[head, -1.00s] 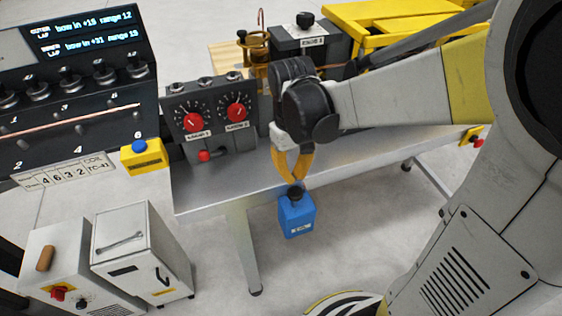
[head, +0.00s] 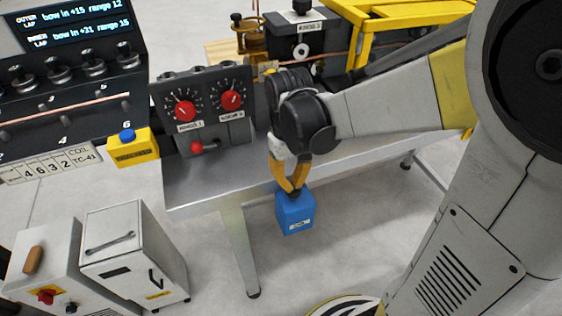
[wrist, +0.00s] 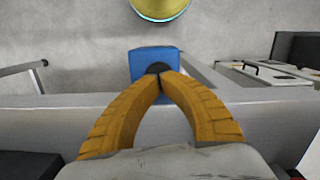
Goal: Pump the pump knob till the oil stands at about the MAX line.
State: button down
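The blue pump box (head: 295,214) stands in front of the bench's near edge, with a small pale marking on its front. Its black pump knob (wrist: 157,67) shows in the wrist view at the fingertips. In the head view the knob is mostly hidden by the fingers. My gripper (head: 294,192) points down with its yellow fingertips together, right over the knob, and appears to touch it. The gripper also shows in the wrist view (wrist: 160,76), with the blue box (wrist: 153,57) beyond the tips. I cannot make out an oil level or a MAX line.
The grey bench (head: 222,189) carries a panel with two red dials (head: 208,108). A yellow box with a blue button (head: 132,147) is at its left. Grey cabinets (head: 134,262) stand on the floor at lower left. Floor right of the pump is clear.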

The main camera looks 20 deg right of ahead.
aim_at(286, 174)
jog(key=shift+f, duration=0.3)
jog(key=w, duration=0.2)
jog(key=w+r, duration=0.1)
jog(key=shift+w+a+p, duration=0.1)
jog(key=shift+a+p, duration=0.15)
jog(key=shift+p, duration=0.1)
notch_tip(286, 174, up, 12)
jog(key=shift+w, duration=0.45)
